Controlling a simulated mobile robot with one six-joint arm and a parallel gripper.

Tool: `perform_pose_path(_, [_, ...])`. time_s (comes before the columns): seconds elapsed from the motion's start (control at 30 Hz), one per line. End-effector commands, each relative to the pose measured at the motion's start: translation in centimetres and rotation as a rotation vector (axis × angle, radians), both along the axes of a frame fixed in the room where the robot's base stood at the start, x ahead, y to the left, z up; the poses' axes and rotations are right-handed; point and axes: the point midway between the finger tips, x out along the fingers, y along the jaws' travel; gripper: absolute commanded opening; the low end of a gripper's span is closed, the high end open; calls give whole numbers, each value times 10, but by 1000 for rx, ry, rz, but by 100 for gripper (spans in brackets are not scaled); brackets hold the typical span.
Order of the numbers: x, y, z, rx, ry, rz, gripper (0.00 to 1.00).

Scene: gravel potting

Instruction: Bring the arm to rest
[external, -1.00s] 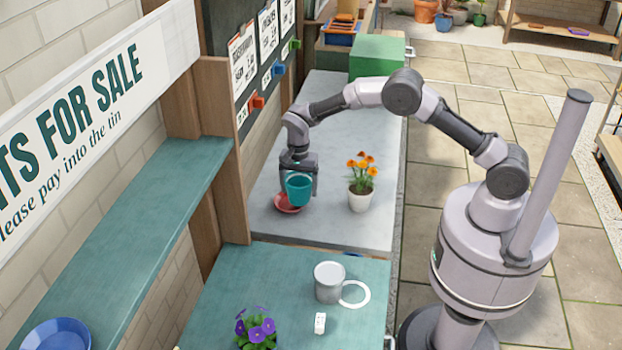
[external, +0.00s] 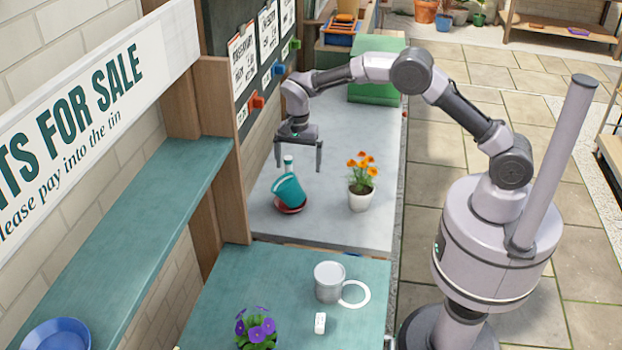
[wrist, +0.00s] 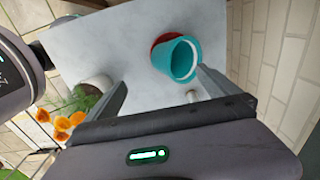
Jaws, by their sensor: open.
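My gripper (external: 298,168) is open and empty, raised above the grey worktop; both fingers also show in the wrist view (wrist: 160,80). Below it a teal pot (external: 289,191) sits tilted on a small red saucer (external: 292,209), apart from the fingers. In the wrist view the teal pot (wrist: 180,60) shows its open mouth, with the red saucer (wrist: 160,40) partly hidden behind it. A slim bottle-like thing (external: 288,164) shows just behind the pot; I cannot tell whether they touch.
A white pot with orange flowers (external: 361,185) stands right of the saucer. A green box (external: 377,88) is at the back. A grey tin (external: 329,282), a white ring (external: 355,293) and purple flowers (external: 256,328) are on the nearer teal bench. The chalkboard wall bounds the left.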

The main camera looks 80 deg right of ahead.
Motion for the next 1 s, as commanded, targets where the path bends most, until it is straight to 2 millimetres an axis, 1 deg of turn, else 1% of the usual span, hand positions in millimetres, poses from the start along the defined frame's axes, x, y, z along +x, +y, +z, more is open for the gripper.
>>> perform_pose_path(0.03, [0,0,12,0,-1,-1,100])
perform_pose_path(0.1, [0,0,19,-1,-1,0,100])
perform_pose_path(0.3, [-1,1,26,1,-3,8,100])
perform_pose_path(0.37, [-6,6,42,3,-22,43,100])
perform_pose_path(0.43, [-23,19,79,9,-66,134,100])
perform_pose_path(0.47, [-35,26,98,11,-92,188,100])
perform_pose_path(0.5, [-55,37,123,11,-129,271,100])
perform_pose_path(0.57, [-93,55,158,9,-190,403,100])
perform_pose_path(0.6, [-121,66,176,2,-231,491,100])
perform_pose_path(0.67, [-167,82,196,-13,-296,625,100])
perform_pose_path(0.7, [-199,92,203,-27,-338,711,100])
perform_pose_path(0.77, [-244,104,205,-53,-400,836,100])
perform_pose_path(0.8, [-270,111,202,-72,-436,909,100])
perform_pose_path(0.83, [-288,115,198,-86,-460,958,100])
perform_pose_path(0.9, [-320,122,187,-115,-505,1051,100])
perform_pose_path(1.0, [-345,127,173,-145,-544,1131,100])
